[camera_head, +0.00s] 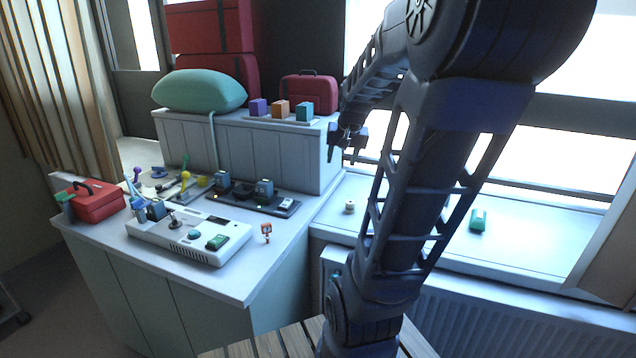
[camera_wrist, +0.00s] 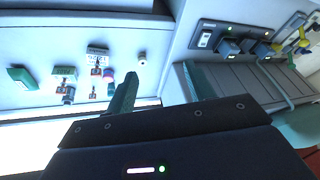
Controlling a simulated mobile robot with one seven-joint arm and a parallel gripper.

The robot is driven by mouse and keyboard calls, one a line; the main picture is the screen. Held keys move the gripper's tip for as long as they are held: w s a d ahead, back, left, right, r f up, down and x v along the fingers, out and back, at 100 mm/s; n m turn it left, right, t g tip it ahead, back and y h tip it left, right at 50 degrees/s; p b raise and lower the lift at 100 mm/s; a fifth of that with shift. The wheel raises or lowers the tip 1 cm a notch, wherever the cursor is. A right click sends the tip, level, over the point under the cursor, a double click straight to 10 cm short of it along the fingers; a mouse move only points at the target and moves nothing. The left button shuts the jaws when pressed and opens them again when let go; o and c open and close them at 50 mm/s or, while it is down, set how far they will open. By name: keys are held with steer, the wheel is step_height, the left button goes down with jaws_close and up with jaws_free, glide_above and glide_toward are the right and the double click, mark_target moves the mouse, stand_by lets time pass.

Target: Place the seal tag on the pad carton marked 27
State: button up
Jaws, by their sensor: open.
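Three small cartons stand on a pale plate on the raised cabinet in the head view: a purple one (camera_head: 258,107), an orange one (camera_head: 280,109) and a teal one (camera_head: 304,111). Any numbers on them are too small to read. My gripper (camera_head: 346,154) is open, to the right of the cartons and apart from them. In the wrist view nothing shows between its fingers (camera_wrist: 160,86). I cannot tell for sure which thing is the seal tag. A small red-orange piece (camera_head: 266,232) stands near the counter's right edge, and several small tag-like pieces (camera_wrist: 96,70) are on the sill.
A white console (camera_head: 188,238), a dark tray with blocks (camera_head: 248,203) and a red case (camera_head: 95,202) occupy the counter. A green cushion (camera_head: 198,90) and a red box (camera_head: 309,94) flank the cartons. A green piece (camera_head: 478,220) lies on the sill, with bare room around it.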

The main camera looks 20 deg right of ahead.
steer(key=s+a+n, duration=0.4)
steer(key=s+a, duration=0.9)
steer(key=shift+s+a+n, duration=0.15)
steer(key=shift+n, duration=0.25)
